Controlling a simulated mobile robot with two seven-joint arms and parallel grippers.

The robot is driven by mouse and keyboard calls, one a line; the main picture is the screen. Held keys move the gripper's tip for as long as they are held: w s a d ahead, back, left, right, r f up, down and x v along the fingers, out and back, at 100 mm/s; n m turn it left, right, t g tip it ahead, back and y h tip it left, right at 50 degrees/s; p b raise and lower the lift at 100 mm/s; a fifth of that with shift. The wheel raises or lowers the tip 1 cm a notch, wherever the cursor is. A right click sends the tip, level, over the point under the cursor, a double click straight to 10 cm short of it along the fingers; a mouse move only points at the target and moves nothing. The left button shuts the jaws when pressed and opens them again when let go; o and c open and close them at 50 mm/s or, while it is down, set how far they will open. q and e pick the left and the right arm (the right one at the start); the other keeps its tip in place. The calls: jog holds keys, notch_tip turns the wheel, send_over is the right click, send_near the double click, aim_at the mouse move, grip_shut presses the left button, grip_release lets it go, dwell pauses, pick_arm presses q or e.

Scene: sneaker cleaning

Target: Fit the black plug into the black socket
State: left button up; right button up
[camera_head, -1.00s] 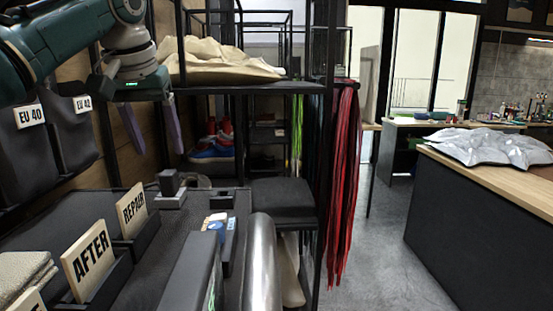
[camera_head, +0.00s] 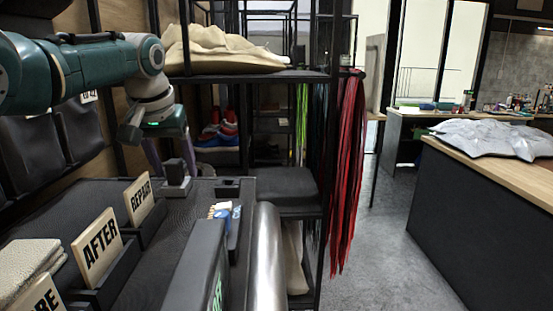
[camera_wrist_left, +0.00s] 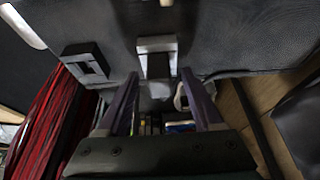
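The black plug (camera_head: 174,172) stands upright on a grey block on the dark work surface. In the left wrist view the plug (camera_wrist_left: 158,66) shows between my fingertips, with a gap on each side. My left gripper (camera_head: 172,160) is open, pointing down, with its purple fingers on either side of the plug's upper part. The gripper (camera_wrist_left: 160,76) also shows in the left wrist view. The black socket (camera_head: 228,182), a low block, lies to the right of the plug. Its square opening shows in the left wrist view, where the socket (camera_wrist_left: 86,63) is empty. My right gripper is out of view.
The AFTER sign (camera_head: 97,248) and REPAIR sign (camera_head: 139,201) stand in holders at the left. A small tray with blue and white items (camera_head: 225,213) lies in front of the socket. A metal cylinder (camera_head: 266,260) is at the front right. Red laces (camera_head: 346,170) hang beyond the shelf.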

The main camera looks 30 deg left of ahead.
pick_arm(q)
grip_shut()
dwell(0.8)
